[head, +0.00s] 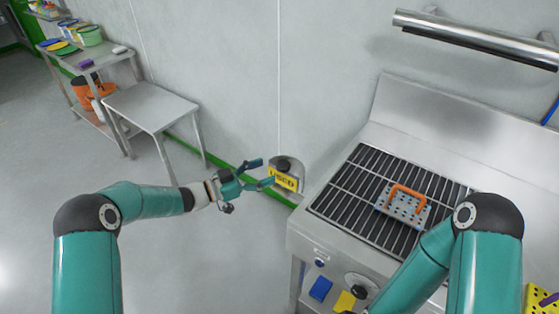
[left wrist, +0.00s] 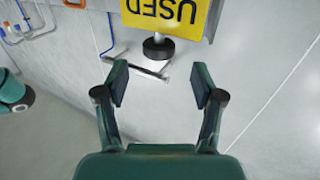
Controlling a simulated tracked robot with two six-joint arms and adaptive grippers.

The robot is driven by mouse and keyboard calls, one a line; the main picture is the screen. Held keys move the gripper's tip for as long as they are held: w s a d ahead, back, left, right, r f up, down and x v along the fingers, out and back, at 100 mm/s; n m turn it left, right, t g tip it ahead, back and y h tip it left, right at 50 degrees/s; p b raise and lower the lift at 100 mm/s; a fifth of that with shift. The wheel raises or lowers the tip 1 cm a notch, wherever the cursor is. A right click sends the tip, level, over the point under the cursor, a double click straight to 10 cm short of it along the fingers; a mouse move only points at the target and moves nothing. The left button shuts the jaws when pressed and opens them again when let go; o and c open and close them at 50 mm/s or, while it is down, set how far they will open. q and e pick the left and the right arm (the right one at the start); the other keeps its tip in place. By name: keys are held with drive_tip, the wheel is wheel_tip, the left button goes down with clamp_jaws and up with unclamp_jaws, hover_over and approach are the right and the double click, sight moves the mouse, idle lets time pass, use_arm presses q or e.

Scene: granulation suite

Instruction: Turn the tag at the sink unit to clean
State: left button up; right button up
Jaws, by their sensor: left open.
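The yellow tag (head: 286,182) reads USED and hangs near the wall, left of the steel sink unit (head: 340,250). A black round knob (head: 284,164) sits at its upper edge, in front of a grey plate. In the left wrist view the tag (left wrist: 165,14) is upside down at the top edge and partly cut off, with the black knob (left wrist: 158,46) below it. My left gripper (head: 262,173) is open and empty, its fingers pointing at the tag. In the left wrist view a gap shows between fingers and tag. My right gripper is out of view; only its arm shows.
A perforated plate with an orange handle (head: 408,199) lies on the sink's black grate. A steel bar (head: 470,37) runs along the wall above. A steel table (head: 150,104) and a shelf with containers (head: 88,36) stand at the left. The floor between is clear.

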sight(284, 163)
use_arm(q)
drive_tip(key=p+x, duration=0.1)
drive_tip(key=x, duration=0.5)
drive_tip(key=shift+w+d, duration=0.2)
drive_tip(key=shift+d, duration=0.2)
